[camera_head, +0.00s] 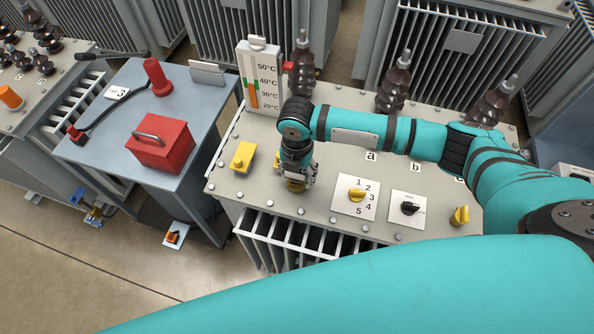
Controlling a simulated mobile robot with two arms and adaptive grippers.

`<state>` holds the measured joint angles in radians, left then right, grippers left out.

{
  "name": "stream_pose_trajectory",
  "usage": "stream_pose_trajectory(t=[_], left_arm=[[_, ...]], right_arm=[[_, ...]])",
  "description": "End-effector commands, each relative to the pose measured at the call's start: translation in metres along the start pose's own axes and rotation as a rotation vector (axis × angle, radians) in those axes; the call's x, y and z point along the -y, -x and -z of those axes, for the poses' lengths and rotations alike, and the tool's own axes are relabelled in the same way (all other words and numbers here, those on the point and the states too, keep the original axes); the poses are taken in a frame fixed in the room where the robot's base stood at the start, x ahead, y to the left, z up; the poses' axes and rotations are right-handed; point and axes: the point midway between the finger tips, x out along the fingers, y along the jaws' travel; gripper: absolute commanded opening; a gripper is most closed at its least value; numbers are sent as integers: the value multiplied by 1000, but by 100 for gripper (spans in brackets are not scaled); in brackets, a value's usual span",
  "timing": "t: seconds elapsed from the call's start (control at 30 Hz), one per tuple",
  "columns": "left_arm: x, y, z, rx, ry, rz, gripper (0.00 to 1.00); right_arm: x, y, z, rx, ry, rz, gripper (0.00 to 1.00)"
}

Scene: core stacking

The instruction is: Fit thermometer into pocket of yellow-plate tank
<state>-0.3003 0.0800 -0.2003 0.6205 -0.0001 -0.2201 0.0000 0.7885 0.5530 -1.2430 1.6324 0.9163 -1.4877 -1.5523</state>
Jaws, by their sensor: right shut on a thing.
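My right gripper (297,177) points down over the grey top of the tank (322,198), near its front left part. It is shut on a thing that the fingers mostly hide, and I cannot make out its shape. A small yellow part (296,186) shows at the fingertips; I cannot tell whether it is held or belongs to the tank. A yellow block (242,157) sits on the tank top left of the gripper. A temperature scale marked 20 to 50°C (257,78) stands upright at the back left. The pocket is not clearly visible. My left gripper is out of view.
Brown insulators (394,85) stand along the tank's back. A numbered dial plate (356,197) and a black knob (409,208) lie right of the gripper. A blue-grey cabinet (200,92) with a red box (160,146) stands left across a gap.

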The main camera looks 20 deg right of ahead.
Motion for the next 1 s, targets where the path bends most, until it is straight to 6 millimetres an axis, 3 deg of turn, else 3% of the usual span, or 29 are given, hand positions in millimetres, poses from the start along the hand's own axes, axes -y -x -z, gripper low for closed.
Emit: stream_pose_trajectory(t=[0.57, 0.6, 0.83, 1.0], left_arm=[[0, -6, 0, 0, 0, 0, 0], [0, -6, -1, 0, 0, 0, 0], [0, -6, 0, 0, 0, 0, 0], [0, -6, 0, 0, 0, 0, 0]], right_arm=[[0, -15, 0, -1, 0, 0, 20], [0, -16, 0, -1, 0, 0, 54], [0, -15, 0, 0, 0, 0, 83], [0, -15, 0, 0, 0, 0, 83]])
